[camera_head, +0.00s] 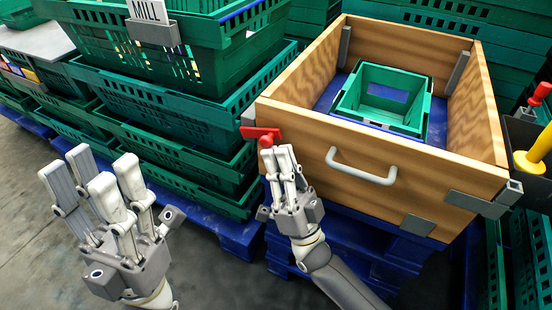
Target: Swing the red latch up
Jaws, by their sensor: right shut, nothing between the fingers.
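The red latch (261,132) sits at the left front corner of a wooden crate (312,148), near the top of its front wall. Its bar lies roughly level, with a rounded red part below it. My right gripper (283,150) is in front of the crate, just below and right of the latch. Its fingers are together and hold nothing. They overlap the latch's lower part in the picture; I cannot tell whether they touch it. My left gripper (98,180) is open and empty at the lower left, over the floor, apart from the crate.
A green box (385,92) stands inside the wooden crate. A pale handle (362,172) sticks out of the crate's front. Stacked green crates (165,120) stand close on the left. Red and yellow handled tools (533,155) hang at the right. Blue pallets (230,233) lie below.

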